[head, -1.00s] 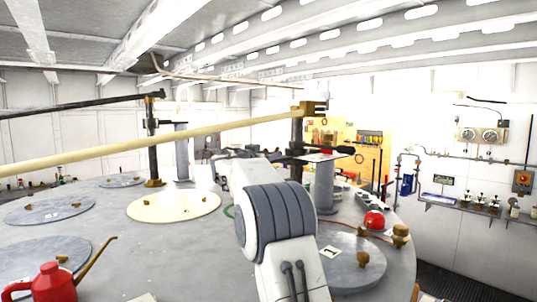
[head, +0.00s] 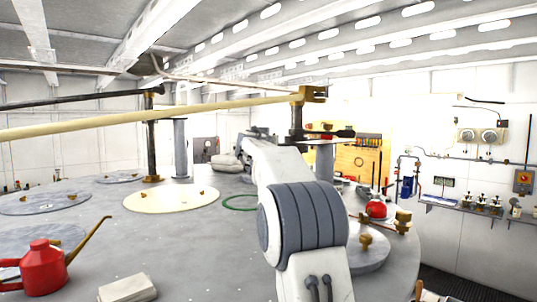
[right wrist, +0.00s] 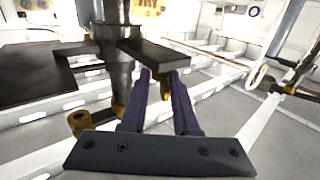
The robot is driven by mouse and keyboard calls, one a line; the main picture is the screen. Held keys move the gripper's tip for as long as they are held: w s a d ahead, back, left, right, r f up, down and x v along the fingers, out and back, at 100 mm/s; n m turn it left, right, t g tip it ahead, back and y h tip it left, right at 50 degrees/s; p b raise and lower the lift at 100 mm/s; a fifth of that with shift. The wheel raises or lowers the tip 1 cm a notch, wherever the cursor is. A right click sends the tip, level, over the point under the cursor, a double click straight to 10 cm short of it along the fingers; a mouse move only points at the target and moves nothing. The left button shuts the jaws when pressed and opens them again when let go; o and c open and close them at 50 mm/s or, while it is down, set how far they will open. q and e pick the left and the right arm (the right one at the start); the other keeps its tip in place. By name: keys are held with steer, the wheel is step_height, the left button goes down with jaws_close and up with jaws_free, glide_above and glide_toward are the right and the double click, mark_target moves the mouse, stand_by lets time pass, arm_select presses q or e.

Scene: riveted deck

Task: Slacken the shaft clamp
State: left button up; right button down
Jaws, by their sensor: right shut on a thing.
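The shaft (head: 297,116) is a dark upright post with a brass fitting (head: 313,94) on top, joined to a long pale pole. The shaft clamp shows as a dark collar on it with a dark lever (head: 343,133) sticking out to the right. In the right wrist view the shaft (right wrist: 115,60) and a flat dark clamp lever (right wrist: 158,54) are close up. My right gripper (right wrist: 158,80), with purple fingers, is shut on the lever's end, above a small brass piece. In the head view my right arm hides that gripper. My left gripper is not in view.
A red oil can (head: 42,265) with a brass spout and a pale block (head: 127,288) sit on the grey deck at front left. A second post (head: 151,140) stands at the back. A green ring (head: 240,202) lies mid-deck. A red dome (head: 376,208) is at right.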

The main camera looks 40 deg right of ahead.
steer(key=shift+s+d+f+n+t+y, duration=0.2)
steer(key=shift+f+n+t+y, duration=0.1)
steer(key=shift+n+t+y, duration=0.15)
steer(key=shift+d+r+n+t+y, duration=0.15)
steer(key=shift+n+t+y, duration=0.2)
steer(key=shift+y, duration=0.2)
steer(key=n+t+y+p, duration=0.1)
steer(key=p, duration=0.2)
steer(key=n+t+y+p, duration=0.1)
steer(key=y+p, duration=0.1)
steer(key=n+y+p, duration=0.1)
steer(key=p, duration=0.2)
steer(key=shift+s+d+r+n+t+y+p, duration=0.15)
steer(key=shift+r+n+t+y+p, duration=0.15)
steer(key=shift+t+y+p, duration=0.1)
arm_select(q)
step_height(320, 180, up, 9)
steer(key=p, duration=0.1)
arm_select(e)
steer(key=shift+f+n+t+y, duration=0.3)
steer(key=shift+y, duration=0.1)
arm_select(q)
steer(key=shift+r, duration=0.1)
arm_select(e)
steer(key=shift+f, duration=0.1)
steer(key=c, duration=0.7)
jaws_free()
steer(key=shift+o, duration=0.2)
